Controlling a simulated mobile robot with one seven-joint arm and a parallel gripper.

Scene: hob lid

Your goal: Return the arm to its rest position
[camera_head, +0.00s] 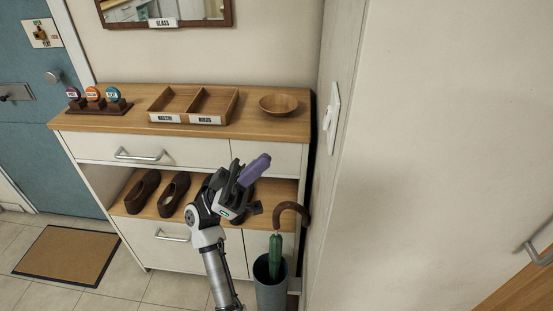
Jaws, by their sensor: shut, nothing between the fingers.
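My single arm (215,262) rises from the bottom centre in the head view, in front of the sideboard. My gripper (238,183) is at its upper end, before the open shelf and the edge of the drawer front. Its dark fingers are closed. A purple elongated piece (255,167) shows at the tip of the gripper, pointing up and right. I cannot tell whether it belongs to the gripper or lies behind it. The arm's lower part is out of frame.
The sideboard (133,130) bears a wooden tray, a bowl (279,103) and several round-topped items. Brown shoes (174,194) stand on its shelf. A bin (271,287) with a green umbrella (275,255) is close right of my arm, beside the wall (440,150). Open floor lies left.

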